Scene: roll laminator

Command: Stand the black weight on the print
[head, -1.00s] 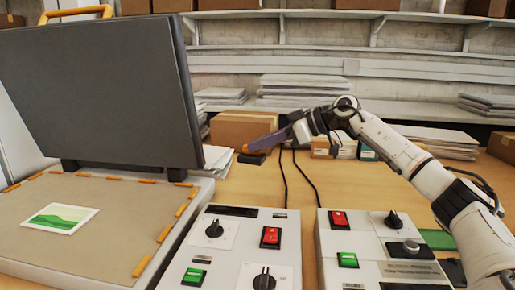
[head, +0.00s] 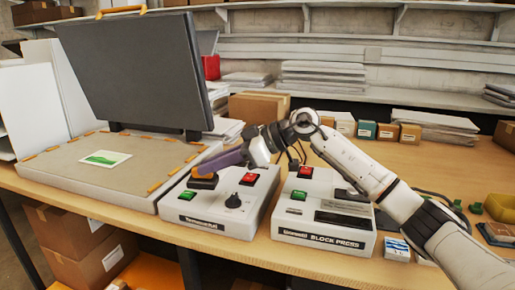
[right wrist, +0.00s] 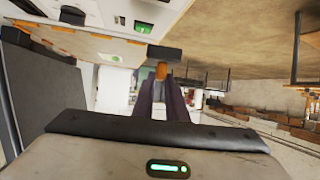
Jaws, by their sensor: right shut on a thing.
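The print (head: 105,158), a white sheet with a green picture, lies flat on the beige bed (head: 65,190) of the open press at left. My right gripper (head: 214,163) is shut on the black weight (head: 203,182) by its orange handle. It holds the weight above the left control box, to the right of the print and apart from it. In the right wrist view the weight (right wrist: 164,53) shows as a black block beyond the purple fingers (right wrist: 163,98), with the orange handle between them. My left gripper is out of view.
The press's dark lid (head: 135,75) stands open behind the bed. Two control boxes, the left one (head: 215,222) and the block press box (head: 325,240), stand right of the bed. A cardboard box (head: 259,107) and small boxes stand behind. The bed around the print is clear.

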